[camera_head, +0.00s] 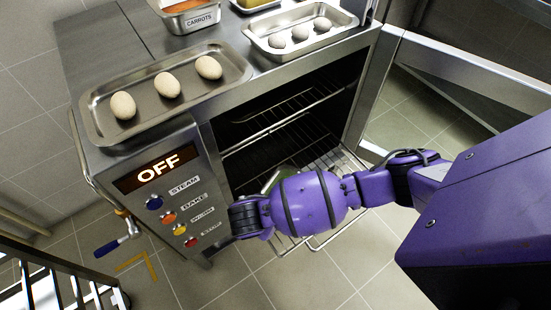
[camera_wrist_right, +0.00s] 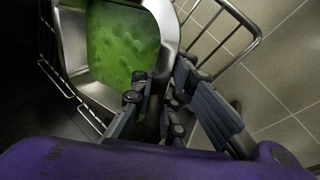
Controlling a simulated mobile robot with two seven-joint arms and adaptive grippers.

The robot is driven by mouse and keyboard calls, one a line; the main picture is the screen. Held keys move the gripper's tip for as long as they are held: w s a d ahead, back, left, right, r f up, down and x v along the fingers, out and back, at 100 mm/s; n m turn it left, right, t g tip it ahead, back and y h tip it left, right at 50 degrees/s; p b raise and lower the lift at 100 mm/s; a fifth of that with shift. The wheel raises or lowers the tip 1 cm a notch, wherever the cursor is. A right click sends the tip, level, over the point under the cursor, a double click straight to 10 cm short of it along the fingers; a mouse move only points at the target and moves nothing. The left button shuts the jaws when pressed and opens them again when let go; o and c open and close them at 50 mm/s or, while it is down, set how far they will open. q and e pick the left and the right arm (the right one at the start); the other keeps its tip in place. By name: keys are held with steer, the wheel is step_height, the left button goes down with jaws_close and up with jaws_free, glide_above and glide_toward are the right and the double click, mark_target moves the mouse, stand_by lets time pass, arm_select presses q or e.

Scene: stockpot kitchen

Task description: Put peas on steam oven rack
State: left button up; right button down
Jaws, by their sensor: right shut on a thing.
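In the right wrist view the green peas (camera_wrist_right: 120,45) lie in a metal pan (camera_wrist_right: 168,20). My right gripper (camera_wrist_right: 172,88) is shut on the pan's near rim. The pan is over a wire rack (camera_wrist_right: 238,42); I cannot tell whether it rests on it. In the head view the lower oven rack (camera_head: 335,160) sticks out of the open steam oven (camera_head: 205,160). My purple right arm hides the right gripper and most of the pan there; only a little green shows above the arm. My left gripper is not in view.
The oven door (camera_head: 455,55) stands open at the right. Another rack (camera_head: 280,118) is higher in the oven. On top are a tray of eggs (camera_head: 145,84), a tray of pale round items (camera_head: 300,52) and a carrot pan (camera_head: 197,22). The oven's panel (camera_head: 160,170) reads OFF.

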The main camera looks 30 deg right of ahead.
step_height(320, 180, down, 3)
steer(key=shift+w+f+b, duration=0.1)
steer(key=shift+b, duration=0.25)
steer(key=c, duration=1.8)
jaws_free()
steer(key=shift+o, duration=0.2)
steer(key=p+v, duration=0.3)
steer(key=v, duration=0.9)
